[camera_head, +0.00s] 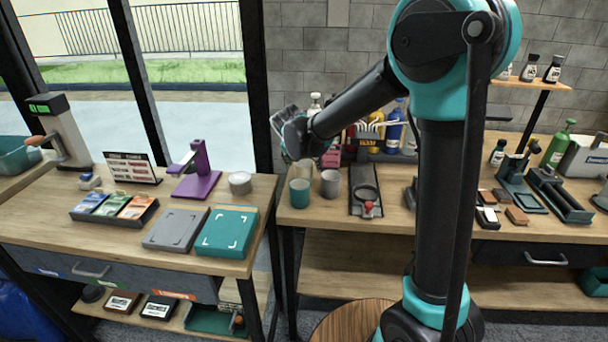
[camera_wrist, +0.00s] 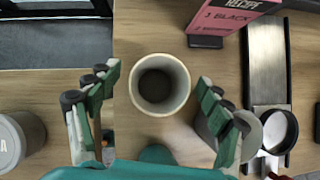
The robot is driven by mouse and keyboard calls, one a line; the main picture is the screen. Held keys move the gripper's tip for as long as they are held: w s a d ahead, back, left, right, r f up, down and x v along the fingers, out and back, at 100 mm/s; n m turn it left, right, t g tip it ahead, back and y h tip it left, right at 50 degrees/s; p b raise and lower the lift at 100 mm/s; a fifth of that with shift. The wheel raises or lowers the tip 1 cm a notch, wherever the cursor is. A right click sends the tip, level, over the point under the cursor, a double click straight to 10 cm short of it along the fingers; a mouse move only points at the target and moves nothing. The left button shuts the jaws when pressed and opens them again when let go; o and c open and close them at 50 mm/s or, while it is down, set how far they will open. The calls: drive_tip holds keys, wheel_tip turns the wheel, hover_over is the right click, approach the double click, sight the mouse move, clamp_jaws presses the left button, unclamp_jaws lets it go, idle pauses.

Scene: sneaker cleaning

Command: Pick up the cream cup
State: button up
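The cream cup (camera_wrist: 183,101) stands upright with its open mouth facing up, near the middle of the wrist view. In the head view the cream cup (camera_head: 305,168) shows behind the teal cup (camera_head: 299,194). My gripper (camera_wrist: 157,80) is open and empty, with one finger on each side of the cream cup in the wrist picture and visible gaps between. In the head view my gripper (camera_head: 292,140) hangs above the cups. A grey cup (camera_head: 330,183) stands to the right; in the wrist view the right finger partly covers it. Contact with the cream cup is not visible.
A dark tray with a metal strip (camera_head: 364,190) lies right of the cups. A pink recipe box (camera_wrist: 232,22) stands behind. Bottles (camera_head: 393,125) stand at the back. A gap separates the left table (camera_head: 50,215), which bears a grey tin (camera_head: 240,184).

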drive_tip(key=c, duration=1)
drive_tip(key=shift+r, duration=0.1)
